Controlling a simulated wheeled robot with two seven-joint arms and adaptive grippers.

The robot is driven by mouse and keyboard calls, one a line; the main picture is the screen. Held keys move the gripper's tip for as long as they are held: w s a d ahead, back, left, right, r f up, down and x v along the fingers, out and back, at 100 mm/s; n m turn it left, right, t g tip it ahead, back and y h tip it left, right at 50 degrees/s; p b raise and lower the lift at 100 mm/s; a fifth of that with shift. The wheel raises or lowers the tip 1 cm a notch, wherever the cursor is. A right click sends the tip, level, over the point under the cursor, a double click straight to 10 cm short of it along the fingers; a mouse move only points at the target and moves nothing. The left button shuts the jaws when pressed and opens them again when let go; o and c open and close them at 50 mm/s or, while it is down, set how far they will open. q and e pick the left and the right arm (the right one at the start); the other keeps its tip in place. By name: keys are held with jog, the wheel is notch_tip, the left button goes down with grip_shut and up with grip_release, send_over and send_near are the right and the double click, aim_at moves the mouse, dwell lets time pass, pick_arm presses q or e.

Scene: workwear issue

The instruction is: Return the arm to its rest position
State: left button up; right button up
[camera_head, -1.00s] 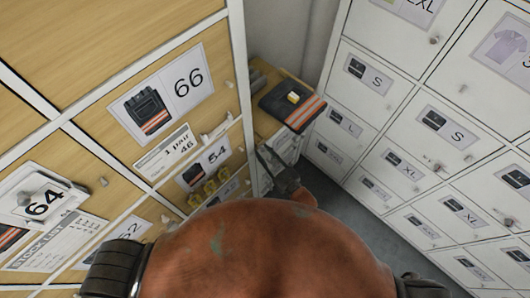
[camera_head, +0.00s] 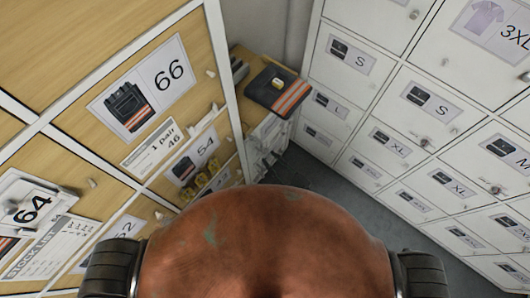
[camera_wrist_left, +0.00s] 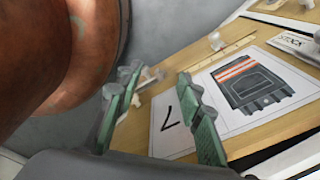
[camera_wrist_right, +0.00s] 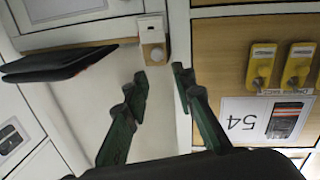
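My right gripper (camera_head: 264,164) shows only in small part in the head view, below the wooden ledge and mostly hidden by my own rust-coloured body. In the right wrist view its fingers (camera_wrist_right: 158,74) are apart with nothing between them. My left gripper is out of sight in the head view. In the left wrist view its fingers (camera_wrist_left: 160,84) are apart and empty, near a wooden door panel with a picture label (camera_wrist_left: 250,85). A dark folded garment with orange-and-silver stripes (camera_head: 265,92) lies on the ledge; it also shows in the right wrist view (camera_wrist_right: 60,64).
Wooden lockers with numbered labels (camera_head: 172,72) stand on the left, with knobs and hanging yellow tags (camera_wrist_right: 262,66). White lockers (camera_head: 385,90) with size labels stand on the right. A narrow strip of grey floor (camera_head: 330,188) is free between them.

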jog(key=shift+s+d, duration=0.2)
jog(key=shift+s, duration=0.05)
dwell(0.4)
jog(key=s+d+f+m+g+h, duration=0.1)
jog(key=s+d+f+m+h, duration=0.15)
jog(key=d+f, duration=0.6)
jog(key=s+d+f+m+g+h, duration=0.1)
jog(key=d+f+g+h, duration=0.3)
jog(key=f, duration=0.8)
jog(key=s+d+f+m+t+h, duration=0.1)
jog(key=s+d+f+h, duration=0.1)
jog(key=d+f, duration=0.65)
jog(key=s+d+f+m+g+h, duration=0.25)
jog(key=s+d+f, duration=0.45)
jog(key=s+f, duration=0.55)
jog(key=s+d+f+g, duration=0.1)
jog(key=s+f+g, duration=0.1)
jog(key=s, duration=0.5)
jog(key=s+d+f+m+g+h, duration=0.1)
jog(key=s+d+f, duration=0.1)
jog(key=s, duration=0.6)
jog(key=s+d+f+m+g, duration=0.1)
jog(key=s+f+g, duration=0.1)
jog(key=s, duration=0.5)
jog(key=shift+s+d+f+g+h, duration=0.35)
jog(key=shift+d+f+h, duration=0.05)
jog(key=shift+f, duration=0.05)
